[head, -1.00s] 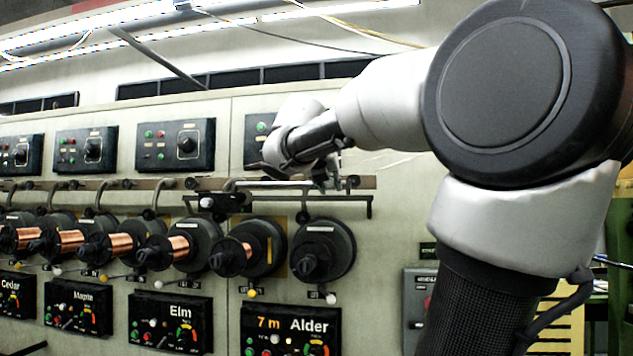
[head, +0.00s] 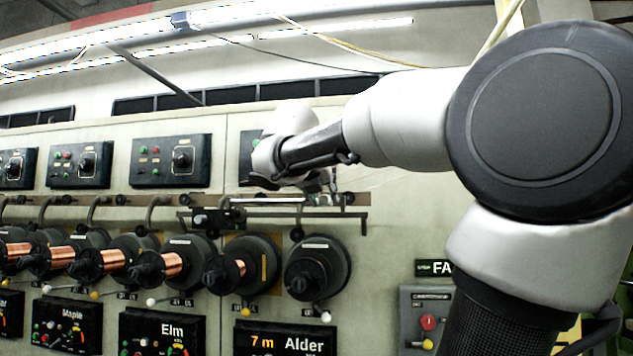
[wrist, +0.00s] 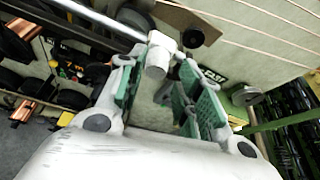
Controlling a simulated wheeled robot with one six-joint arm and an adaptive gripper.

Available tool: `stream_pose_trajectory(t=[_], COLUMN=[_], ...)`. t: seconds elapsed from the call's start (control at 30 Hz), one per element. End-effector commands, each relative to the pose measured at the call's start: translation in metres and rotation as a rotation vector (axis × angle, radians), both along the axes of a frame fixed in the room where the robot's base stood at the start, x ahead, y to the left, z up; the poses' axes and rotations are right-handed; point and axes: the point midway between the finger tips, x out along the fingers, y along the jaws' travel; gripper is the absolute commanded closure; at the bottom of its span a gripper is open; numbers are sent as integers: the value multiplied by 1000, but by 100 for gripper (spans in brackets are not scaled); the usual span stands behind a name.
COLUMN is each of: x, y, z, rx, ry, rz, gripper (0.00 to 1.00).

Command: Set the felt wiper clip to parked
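My gripper (head: 318,190) is at the right end of the upper rail, above the Alder station. In the wrist view its green-padded fingers (wrist: 158,62) are spread apart. A pale fitting (wrist: 157,56) on the end of a shiny rod (wrist: 95,18) lies between the fingertips; I see no clear grip on it. The rod also shows in the head view (head: 270,200). A dark block with a pale cylinder (head: 207,218) sits on the rail left of my gripper. I cannot tell for sure which of these parts is the felt wiper clip.
Several copper and black spools (head: 316,268) stick out below the rail. The Alder display (head: 285,343) and Elm display (head: 163,330) are under them. A grey box with red and yellow buttons (head: 427,320) is at the lower right. Dark control panels (head: 171,160) line the wall above.

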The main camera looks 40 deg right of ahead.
Motion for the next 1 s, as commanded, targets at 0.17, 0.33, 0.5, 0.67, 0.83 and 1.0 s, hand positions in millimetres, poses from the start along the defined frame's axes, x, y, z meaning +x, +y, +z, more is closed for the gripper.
stream_pose_trajectory(t=[0.17,0.33,0.5,0.67,0.83,1.0], x=[-19,-34,-43,-47,-48,-48], y=[32,54,67,71,71,71], z=[15,26,32,34,35,35], rx=[0,1,0,0,0,0], ry=[-4,-1,-1,0,1,1], rz=[8,6,3,0,-1,-1], gripper=[65,65,65,65,65,65])
